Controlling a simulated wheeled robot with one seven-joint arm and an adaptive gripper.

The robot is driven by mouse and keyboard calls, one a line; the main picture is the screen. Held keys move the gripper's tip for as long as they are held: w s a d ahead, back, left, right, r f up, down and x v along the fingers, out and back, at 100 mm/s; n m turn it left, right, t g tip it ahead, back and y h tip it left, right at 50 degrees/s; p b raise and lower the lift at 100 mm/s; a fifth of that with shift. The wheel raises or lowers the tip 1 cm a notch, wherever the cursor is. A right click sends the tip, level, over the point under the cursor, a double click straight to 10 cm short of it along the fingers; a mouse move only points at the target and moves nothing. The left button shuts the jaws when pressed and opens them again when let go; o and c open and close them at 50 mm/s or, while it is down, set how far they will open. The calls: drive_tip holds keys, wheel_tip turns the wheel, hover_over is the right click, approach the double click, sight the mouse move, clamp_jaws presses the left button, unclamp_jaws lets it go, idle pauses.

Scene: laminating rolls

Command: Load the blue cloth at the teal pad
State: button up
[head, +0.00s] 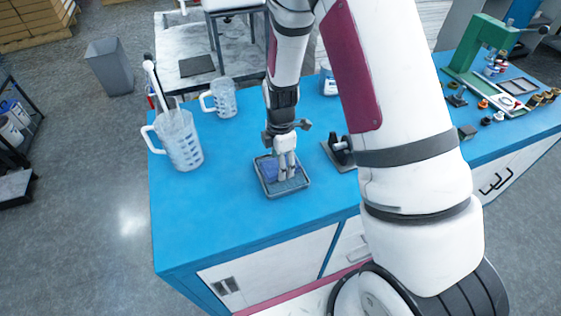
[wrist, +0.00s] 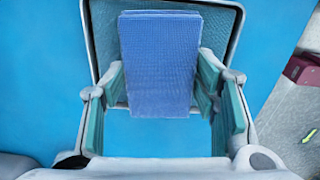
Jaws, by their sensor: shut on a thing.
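The blue cloth (wrist: 160,55) is a folded, textured piece between the two fingers of my gripper (wrist: 162,78) in the wrist view. In the head view the cloth (head: 269,167) shows just left of my gripper (head: 287,174), which points down over a shallow grey tray (head: 264,187). A teal-grey surface, perhaps the teal pad (head: 287,187), lines the tray floor; the wrist view shows part of it (wrist: 106,45) behind the cloth. My gripper is shut on the cloth. Whether the cloth touches the tray floor I cannot tell.
A large measuring jug (head: 183,143) holding a white-handled tool and a smaller jug (head: 222,99) stand to the left. A dark fixture (head: 340,152) sits right of the tray. A green press (head: 482,50) and small parts are at the far right. The front blue bench (head: 225,220) is clear.

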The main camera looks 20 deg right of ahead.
drive_tip(key=shift+f, duration=0.6)
idle(1.3)
drive_tip(key=shift+r, duration=0.1)
drive_tip(key=shift+r+p, duration=1.1)
drive_tip(key=shift+r, duration=2.35)
drive_tip(key=shift+w, duration=0.1)
drive_tip(key=m, duration=0.2)
drive_tip(key=w+m, duration=0.1)
drive_tip(key=shift+w+r+m, duration=0.2)
drive_tip(key=shift+r+m, duration=0.15)
drive_tip(key=shift+m, duration=0.05)
drive_tip(key=w+r+m, duration=0.1)
drive_tip(key=m, duration=0.4)
drive_tip(key=w+r+m, duration=0.1)
drive_tip(key=w+m, duration=0.1)
drive_tip(key=m, duration=0.3)
drive_tip(key=w+r+m, duration=0.1)
drive_tip(key=w+m, duration=0.1)
drive_tip(key=m, duration=0.3)
